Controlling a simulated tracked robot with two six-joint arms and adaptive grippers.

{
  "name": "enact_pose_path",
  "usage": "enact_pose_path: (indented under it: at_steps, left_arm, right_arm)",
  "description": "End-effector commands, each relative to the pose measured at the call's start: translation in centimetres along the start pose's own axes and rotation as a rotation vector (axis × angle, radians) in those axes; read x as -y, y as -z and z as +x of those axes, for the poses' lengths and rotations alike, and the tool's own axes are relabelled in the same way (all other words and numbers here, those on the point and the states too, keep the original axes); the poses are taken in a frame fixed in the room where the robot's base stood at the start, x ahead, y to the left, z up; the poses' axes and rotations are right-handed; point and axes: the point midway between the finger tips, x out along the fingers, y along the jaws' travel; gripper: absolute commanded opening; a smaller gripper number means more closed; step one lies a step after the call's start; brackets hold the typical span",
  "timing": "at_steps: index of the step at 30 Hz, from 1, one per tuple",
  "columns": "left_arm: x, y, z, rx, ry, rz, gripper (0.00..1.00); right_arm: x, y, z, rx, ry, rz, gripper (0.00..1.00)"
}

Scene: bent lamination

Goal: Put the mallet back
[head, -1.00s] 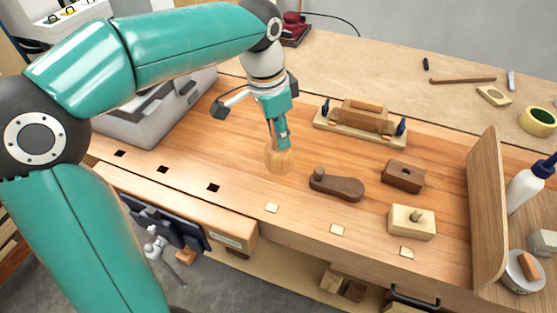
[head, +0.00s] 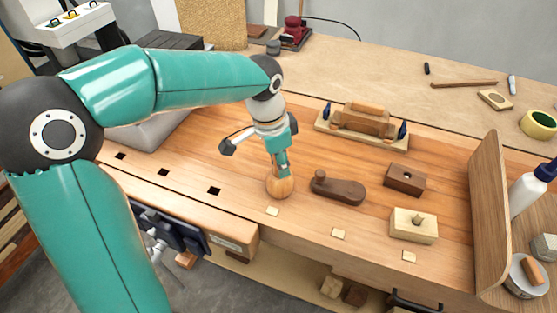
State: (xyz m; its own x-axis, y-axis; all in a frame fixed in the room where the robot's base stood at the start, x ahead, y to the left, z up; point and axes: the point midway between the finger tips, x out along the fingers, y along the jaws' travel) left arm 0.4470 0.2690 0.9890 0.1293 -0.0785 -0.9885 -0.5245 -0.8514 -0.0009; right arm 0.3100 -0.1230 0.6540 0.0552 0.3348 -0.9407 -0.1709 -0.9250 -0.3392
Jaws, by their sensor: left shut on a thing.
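The mallet is a round, pale wooden head (head: 280,186) low over the front part of the wooden workbench (head: 232,184). My left gripper (head: 283,167) points down from above and is shut on the mallet's upper end, hiding its handle. The head looks upright, close to or on the bench top; I cannot tell if it touches. It is left of a dark wooden plane (head: 338,189), with a small gap between them. My right gripper is not in view.
A clamped wooden form (head: 360,127) stands behind. A dark block (head: 405,180) and a pale block with a peg (head: 413,226) are to the right, before an upright curved board (head: 490,215). The bench left of the mallet is clear, with dark square holes (head: 214,191).

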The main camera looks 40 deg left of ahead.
Motion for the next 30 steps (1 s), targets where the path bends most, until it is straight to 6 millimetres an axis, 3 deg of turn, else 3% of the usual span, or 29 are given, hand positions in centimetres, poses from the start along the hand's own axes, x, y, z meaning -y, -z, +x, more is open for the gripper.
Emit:
enact_pose_path:
  at_steps: [1, 2, 6, 19, 23, 30]
  left_arm:
    - [0.0, 0.0, 0.3, -0.001, 0.001, 0.0, 0.0]
    - [0.0, 0.0, 0.2, 0.0, 0.0, 0.0, 0.34]
    - [0.0, 0.0, 0.1, 0.0, 0.0, 0.0, 0.55]
    - [0.0, 0.1, -0.7, -0.003, 0.002, 0.0, 0.55]
    - [0.1, 0.1, -2.6, -0.003, 0.002, -0.001, 0.55]
    - [0.1, 0.1, -7.5, -0.005, 0.003, -0.001, 0.55]
  right_arm:
    - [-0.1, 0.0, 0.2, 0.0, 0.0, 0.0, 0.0]
    - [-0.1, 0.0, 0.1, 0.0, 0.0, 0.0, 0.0]
    - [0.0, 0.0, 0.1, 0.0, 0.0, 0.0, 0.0]
    - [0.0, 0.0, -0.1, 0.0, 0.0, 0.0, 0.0]
    - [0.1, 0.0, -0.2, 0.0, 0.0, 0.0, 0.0]
    - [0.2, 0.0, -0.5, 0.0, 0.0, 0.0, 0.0]
